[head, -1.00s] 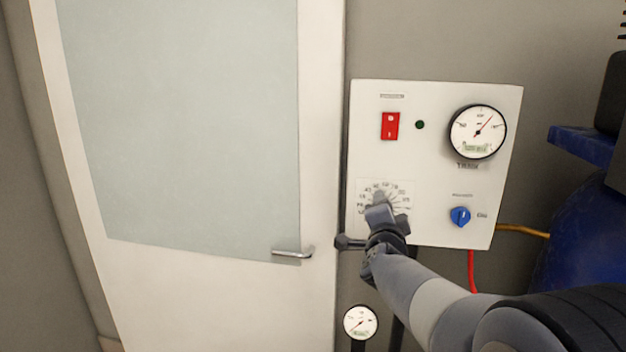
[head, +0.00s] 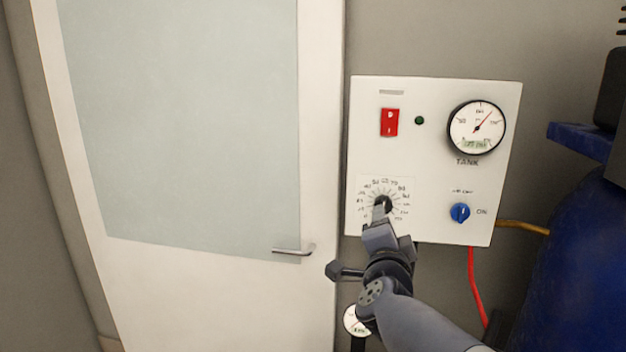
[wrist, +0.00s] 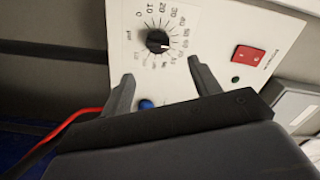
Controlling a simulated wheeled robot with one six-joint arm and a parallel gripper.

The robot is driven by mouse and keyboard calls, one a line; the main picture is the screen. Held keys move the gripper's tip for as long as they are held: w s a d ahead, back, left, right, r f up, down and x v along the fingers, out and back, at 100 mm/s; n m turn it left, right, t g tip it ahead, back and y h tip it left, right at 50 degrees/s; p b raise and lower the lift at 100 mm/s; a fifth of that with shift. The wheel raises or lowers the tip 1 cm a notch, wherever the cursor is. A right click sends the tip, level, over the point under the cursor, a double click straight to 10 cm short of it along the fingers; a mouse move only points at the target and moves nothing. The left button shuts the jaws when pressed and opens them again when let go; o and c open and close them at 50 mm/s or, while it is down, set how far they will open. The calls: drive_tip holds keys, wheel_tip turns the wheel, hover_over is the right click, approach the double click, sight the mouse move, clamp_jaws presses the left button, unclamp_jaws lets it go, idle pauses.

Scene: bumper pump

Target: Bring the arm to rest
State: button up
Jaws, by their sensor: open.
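My gripper (head: 380,212) is in front of the lower left of a white control panel (head: 437,100). In the wrist view its two fingers (wrist: 162,85) stand apart with nothing between them. A black dial knob (wrist: 158,41) with a numbered scale lies beyond the fingertips, apart from them as far as I can tell. In the head view the knob (head: 384,203) is partly hidden behind the gripper. The forearm reaches up from the lower right.
The panel carries a red rocker switch (head: 389,122), a dark green lamp (head: 420,120), a tank gauge (head: 477,127) and a blue knob (head: 460,212). A door handle (head: 294,250) is at left, a blue tank (head: 580,275) at right. A small gauge (head: 356,320) is below, partly covered.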

drive_tip(key=shift+m, duration=0.3)
drive_tip(key=w, duration=0.3)
drive_tip(key=w+d, duration=0.1)
drive_tip(key=w, duration=0.3)
drive_tip(key=w+d, duration=0.1)
drive_tip(key=w, duration=0.2)
drive_tip(key=shift+w+f, duration=0.2)
drive_tip(key=shift+f, duration=0.1)
drive_tip(key=m+b, duration=0.1)
drive_tip(key=m, duration=0.2)
drive_tip(key=shift+s+m, duration=0.1)
drive_tip(key=shift+m, duration=0.3)
drive_tip(key=shift+a+f+m+b, duration=0.1)
drive_tip(key=shift+m+b, duration=0.15)
drive_tip(key=shift+m, duration=3.7)
drive_tip(key=shift+a+m+b, duration=0.1)
drive_tip(key=shift+m+b, duration=0.15)
drive_tip(key=shift+m, duration=3.7)
drive_tip(key=shift+f, duration=0.1)
